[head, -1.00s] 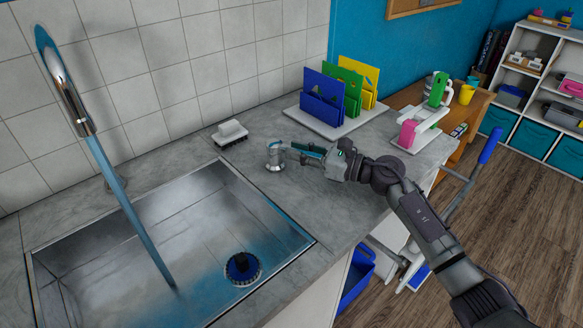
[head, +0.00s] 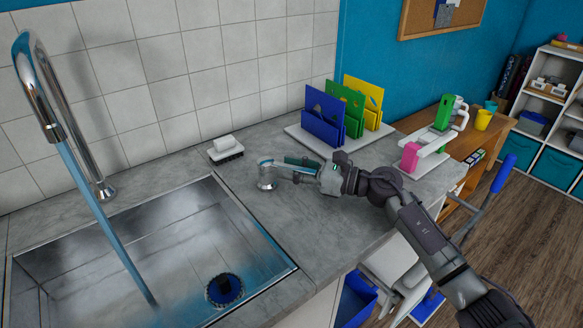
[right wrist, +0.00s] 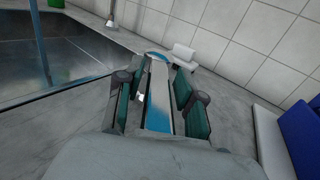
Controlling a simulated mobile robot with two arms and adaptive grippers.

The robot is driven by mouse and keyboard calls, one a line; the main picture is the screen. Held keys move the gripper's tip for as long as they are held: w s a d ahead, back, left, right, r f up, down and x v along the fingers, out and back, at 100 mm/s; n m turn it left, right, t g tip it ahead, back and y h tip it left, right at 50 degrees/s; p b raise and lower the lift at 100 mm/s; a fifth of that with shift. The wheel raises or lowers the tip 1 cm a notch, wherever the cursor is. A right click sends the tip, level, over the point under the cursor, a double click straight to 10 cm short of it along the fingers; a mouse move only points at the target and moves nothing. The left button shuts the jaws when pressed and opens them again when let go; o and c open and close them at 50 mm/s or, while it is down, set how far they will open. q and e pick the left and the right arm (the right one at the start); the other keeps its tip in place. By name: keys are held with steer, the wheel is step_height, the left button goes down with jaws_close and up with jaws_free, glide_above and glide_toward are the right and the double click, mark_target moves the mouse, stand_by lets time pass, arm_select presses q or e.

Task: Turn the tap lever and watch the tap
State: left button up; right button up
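The chrome tap (head: 38,85) arches over the sink from the left, and a blue stream of water (head: 105,215) runs from its spout into the basin. The tap lever, with a blue strip along its top, stands on a round chrome base (head: 267,183) on the counter, right of the sink. My right gripper (head: 292,167) is at the lever. In the right wrist view the lever (right wrist: 159,98) lies lengthwise between the two green-padded fingers, with a gap seen on each side. My left gripper is out of view.
A white-topped brush (head: 225,149) lies behind the lever. A rack with blue, green and yellow boards (head: 323,125) stands farther back. A white stand with pink and green parts (head: 411,157) is at the right. The sink has a dark drain plug (head: 225,290).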

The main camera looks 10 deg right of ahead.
steer(key=shift+o, duration=0.2)
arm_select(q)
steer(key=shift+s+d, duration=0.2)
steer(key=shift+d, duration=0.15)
arm_select(e)
steer(key=v, duration=1.2)
steer(key=shift+w, duration=0.1)
stand_by(0.4)
